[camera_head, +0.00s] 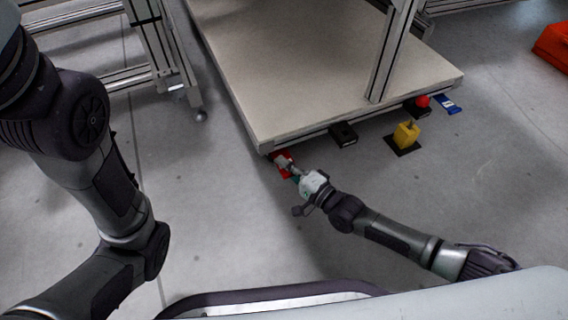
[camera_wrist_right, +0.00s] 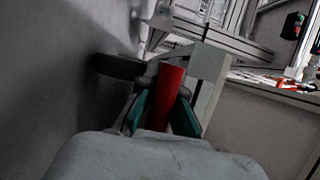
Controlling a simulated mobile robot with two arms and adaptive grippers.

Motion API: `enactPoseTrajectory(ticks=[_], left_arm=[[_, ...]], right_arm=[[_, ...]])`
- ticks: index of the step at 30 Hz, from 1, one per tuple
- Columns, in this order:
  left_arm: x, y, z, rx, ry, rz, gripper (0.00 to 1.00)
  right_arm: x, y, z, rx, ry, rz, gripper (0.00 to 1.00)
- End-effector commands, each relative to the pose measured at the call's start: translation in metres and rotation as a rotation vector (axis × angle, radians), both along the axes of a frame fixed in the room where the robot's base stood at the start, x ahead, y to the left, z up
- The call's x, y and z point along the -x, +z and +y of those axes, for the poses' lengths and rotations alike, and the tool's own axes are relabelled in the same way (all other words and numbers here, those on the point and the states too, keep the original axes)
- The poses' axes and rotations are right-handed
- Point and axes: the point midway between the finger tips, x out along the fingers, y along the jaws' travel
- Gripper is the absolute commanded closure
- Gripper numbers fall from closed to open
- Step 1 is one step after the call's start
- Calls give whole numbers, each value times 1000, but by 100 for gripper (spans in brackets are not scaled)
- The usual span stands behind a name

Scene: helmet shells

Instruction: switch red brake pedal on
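The red brake pedal (camera_head: 281,159) is low at the near left corner of the platform, close to the floor. My right gripper (camera_head: 293,174) reaches it from the front right and partly covers it. In the right wrist view the red pedal (camera_wrist_right: 166,92) stands between the two teal-tipped fingers of the right gripper (camera_wrist_right: 163,112). The fingers are apart with the red part between them; whether they press on it I cannot tell. My left arm comes in along the left side of the head view, and its gripper is out of view.
The pale platform (camera_head: 310,75) has an upright metal post near its right side. A black pedal box (camera_head: 343,134), a yellow block (camera_head: 406,134) on a black base and a red ball knob (camera_head: 423,101) lie along its front edge. A metal frame (camera_head: 160,50) stands left. The floor between is clear.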

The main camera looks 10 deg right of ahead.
Motion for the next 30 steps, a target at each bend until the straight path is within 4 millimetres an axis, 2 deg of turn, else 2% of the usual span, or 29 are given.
enactPoseTrajectory(ticks=[13, 24, 29, 30], left_arm=[[0, 0, 0, 0, 1, 1, 60], [0, 0, 0, 0, 1, 1, 60], [0, 0, 0, 0, 1, 1, 60], [0, 0, 0, 0, 1, 1, 60]], right_arm=[[-3, -13, 0, -65, -4, -210, 100], [-2, -13, 0, -73, 0, -235, 100], [-1, -13, 0, -74, 0, -234, 73], [-1, -13, 0, -74, 0, -234, 71]])
